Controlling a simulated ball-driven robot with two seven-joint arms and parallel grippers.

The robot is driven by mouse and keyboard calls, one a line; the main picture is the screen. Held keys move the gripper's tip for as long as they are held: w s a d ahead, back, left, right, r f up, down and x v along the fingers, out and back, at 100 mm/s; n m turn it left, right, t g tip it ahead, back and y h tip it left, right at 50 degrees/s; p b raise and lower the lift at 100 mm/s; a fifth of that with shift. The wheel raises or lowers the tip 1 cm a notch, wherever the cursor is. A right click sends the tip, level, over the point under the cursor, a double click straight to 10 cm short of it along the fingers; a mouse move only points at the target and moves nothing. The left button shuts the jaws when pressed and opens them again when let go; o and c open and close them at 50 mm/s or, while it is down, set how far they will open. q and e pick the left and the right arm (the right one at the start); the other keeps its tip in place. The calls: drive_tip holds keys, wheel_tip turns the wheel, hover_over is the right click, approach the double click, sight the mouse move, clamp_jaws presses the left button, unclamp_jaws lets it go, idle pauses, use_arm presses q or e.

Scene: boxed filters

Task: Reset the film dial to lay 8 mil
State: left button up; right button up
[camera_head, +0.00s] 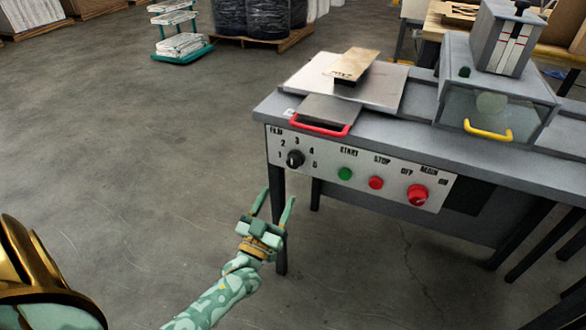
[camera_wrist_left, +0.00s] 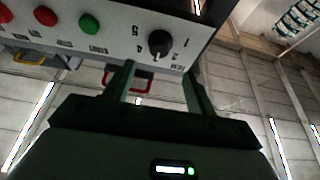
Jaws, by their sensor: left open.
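The film dial (camera_head: 295,158) is a round black knob on the white front panel of the grey machine, under the word FILM. Numbers 1 to 5 are printed around it; I see no mil values. I cannot tell surely which number it points to. In the left wrist view the dial (camera_wrist_left: 160,43) shows upside down, beyond the fingertips. My left gripper (camera_head: 277,198) is open and empty, below and in front of the dial, apart from it. Its two green fingers (camera_wrist_left: 158,75) also show in the left wrist view. My right gripper is not in view.
Right of the dial are a green START button (camera_head: 345,174), a red STOP button (camera_head: 376,183) and a red main knob (camera_head: 417,195). A red handle (camera_head: 320,127) juts out above the dial. A yellow handle (camera_head: 488,131) is farther right. The floor left of the machine is clear.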

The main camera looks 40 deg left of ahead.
sight(292, 166)
use_arm(q)
drive_tip(key=b+x, duration=0.2)
drive_tip(key=x, duration=0.7)
drive_tip(key=shift+w, duration=0.3)
drive_tip(key=shift+w+r, duration=0.1)
drive_tip(key=shift+r, duration=0.1)
drive_tip(key=c, duration=0.8)
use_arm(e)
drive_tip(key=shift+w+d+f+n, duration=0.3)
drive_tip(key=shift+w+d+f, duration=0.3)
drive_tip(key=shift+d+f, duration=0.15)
